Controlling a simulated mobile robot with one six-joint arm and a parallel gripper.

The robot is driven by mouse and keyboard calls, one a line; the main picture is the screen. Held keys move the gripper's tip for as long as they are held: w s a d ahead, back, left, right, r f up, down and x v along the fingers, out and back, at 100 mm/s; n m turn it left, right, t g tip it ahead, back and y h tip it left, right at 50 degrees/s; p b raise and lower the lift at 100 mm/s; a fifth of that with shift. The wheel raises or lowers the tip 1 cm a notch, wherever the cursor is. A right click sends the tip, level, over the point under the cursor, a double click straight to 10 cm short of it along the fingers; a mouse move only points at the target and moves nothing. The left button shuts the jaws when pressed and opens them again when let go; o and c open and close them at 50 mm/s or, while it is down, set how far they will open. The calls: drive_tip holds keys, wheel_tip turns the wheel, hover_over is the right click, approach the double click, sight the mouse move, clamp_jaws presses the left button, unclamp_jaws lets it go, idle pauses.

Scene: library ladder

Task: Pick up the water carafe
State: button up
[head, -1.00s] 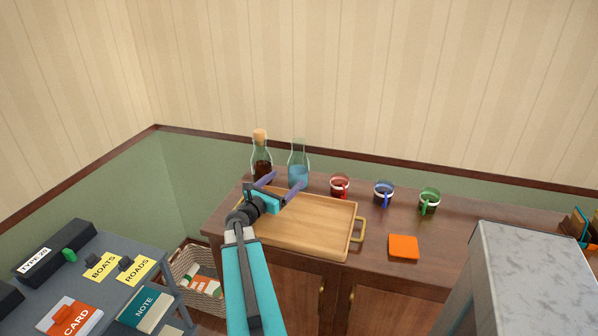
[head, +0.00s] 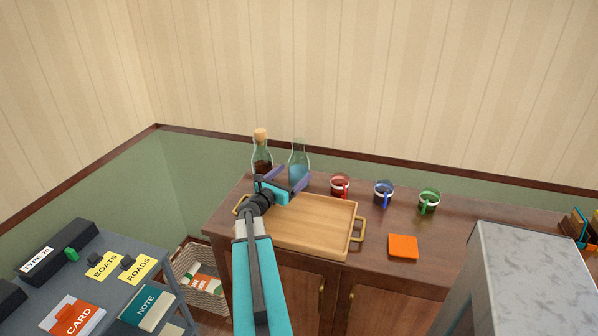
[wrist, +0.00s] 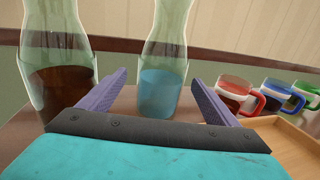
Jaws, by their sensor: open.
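The water carafe is a clear glass bottle with blue water in it (head: 299,163), standing upright at the back of the wooden cabinet. My gripper (head: 288,176) is open and empty just in front of it. In the wrist view the water carafe (wrist: 160,88) stands ahead, between the lines of my two purple fingers (wrist: 150,95). A second carafe with dark brown liquid and a cork stopper (head: 262,153) stands to its left. In the wrist view this dark carafe (wrist: 60,85) is close to the left finger. My gripper hides part of both carafes' lower ends in the head view.
A wooden tray with brass handles (head: 318,225) lies under my gripper, in front of the carafes. Red (head: 340,185), blue (head: 384,192) and green (head: 429,200) mugs stand to the right. An orange square (head: 403,246) lies on the cabinet. The wall is close behind.

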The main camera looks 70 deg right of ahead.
drive_tip(key=shift+p+x, duration=0.55)
drive_tip(key=shift+x, duration=1.6)
drive_tip(key=shift+s+r, duration=0.1)
drive_tip(key=shift+r, duration=0.05)
drive_tip(key=shift+c, duration=0.6)
drive_tip(key=c, duration=1.8)
drive_tip(key=shift+o, duration=0.2)
drive_tip(key=shift+a+r, duration=0.1)
drive_tip(key=shift+r, duration=0.05)
